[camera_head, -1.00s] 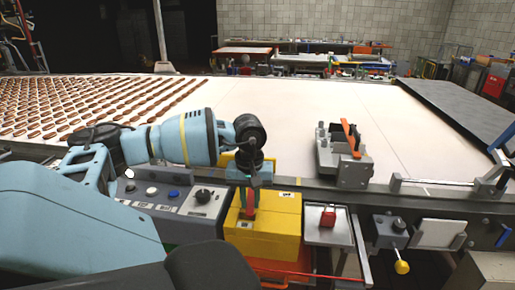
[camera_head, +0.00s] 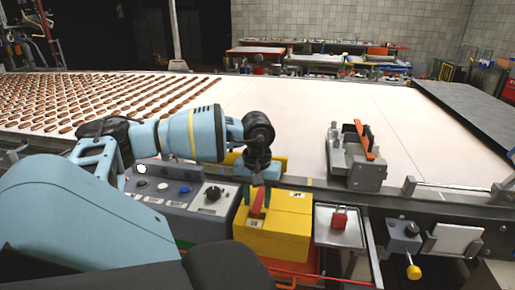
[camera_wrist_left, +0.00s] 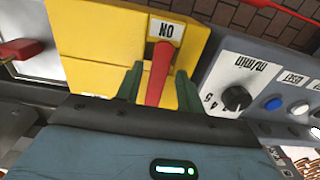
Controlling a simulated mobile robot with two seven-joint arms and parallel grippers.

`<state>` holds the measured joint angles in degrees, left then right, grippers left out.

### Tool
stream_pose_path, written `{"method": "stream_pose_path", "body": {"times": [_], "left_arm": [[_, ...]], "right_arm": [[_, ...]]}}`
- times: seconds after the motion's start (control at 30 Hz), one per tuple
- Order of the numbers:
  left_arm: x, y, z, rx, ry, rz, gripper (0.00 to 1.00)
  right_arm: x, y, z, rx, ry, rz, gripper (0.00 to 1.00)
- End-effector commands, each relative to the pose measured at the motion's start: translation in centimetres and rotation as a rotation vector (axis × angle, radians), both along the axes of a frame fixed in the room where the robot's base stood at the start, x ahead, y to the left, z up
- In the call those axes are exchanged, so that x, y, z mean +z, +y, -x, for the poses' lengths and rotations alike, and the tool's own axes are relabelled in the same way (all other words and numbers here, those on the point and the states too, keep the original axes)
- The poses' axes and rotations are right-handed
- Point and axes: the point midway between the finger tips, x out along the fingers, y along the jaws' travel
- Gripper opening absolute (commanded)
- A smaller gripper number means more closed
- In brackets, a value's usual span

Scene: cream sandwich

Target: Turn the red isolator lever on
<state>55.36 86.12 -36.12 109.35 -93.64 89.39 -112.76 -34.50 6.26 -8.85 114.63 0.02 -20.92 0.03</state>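The yellow isolator box (camera_head: 290,225) stands at the front edge of the conveyor. Its red lever (camera_head: 258,202) is on its upper face, and it also shows in the left wrist view (camera_wrist_left: 158,75). In the wrist view one end of the lever is close to the "ON" label (camera_wrist_left: 162,30). My left gripper (camera_head: 258,200) is over the box, with its green fingers (camera_wrist_left: 157,85) on either side of the lever. Narrow yellow gaps show between fingers and lever, so it seems open around it. The lever's base end is partly hidden by the gripper body. My right gripper is not in view.
A grey control panel (camera_head: 170,207) with buttons and a black knob (camera_head: 213,193) adjoins the box on the left. A red padlock (camera_head: 339,218) lies on a metal tray on the right. A grey bracket with an orange handle (camera_head: 363,139) stands behind.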

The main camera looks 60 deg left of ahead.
Motion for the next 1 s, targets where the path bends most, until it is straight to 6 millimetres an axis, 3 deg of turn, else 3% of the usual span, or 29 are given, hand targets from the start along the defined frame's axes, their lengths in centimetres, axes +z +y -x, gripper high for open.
{"method": "stream_pose_path", "body": {"times": [0.37, 0.8, 1.0], "left_arm": [[0.4, 0.0, -0.1, 0.002, -0.003, 0.0, 0.42], [6.6, 0.0, -0.1, 0.001, -0.004, 0.001, 0.42], [7.8, 0.0, 0.0, 0.001, -0.001, 0.0, 0.42]], "right_arm": [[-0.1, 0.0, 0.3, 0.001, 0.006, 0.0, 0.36], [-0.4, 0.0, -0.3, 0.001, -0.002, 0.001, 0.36], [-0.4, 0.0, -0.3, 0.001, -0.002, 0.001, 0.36]]}}
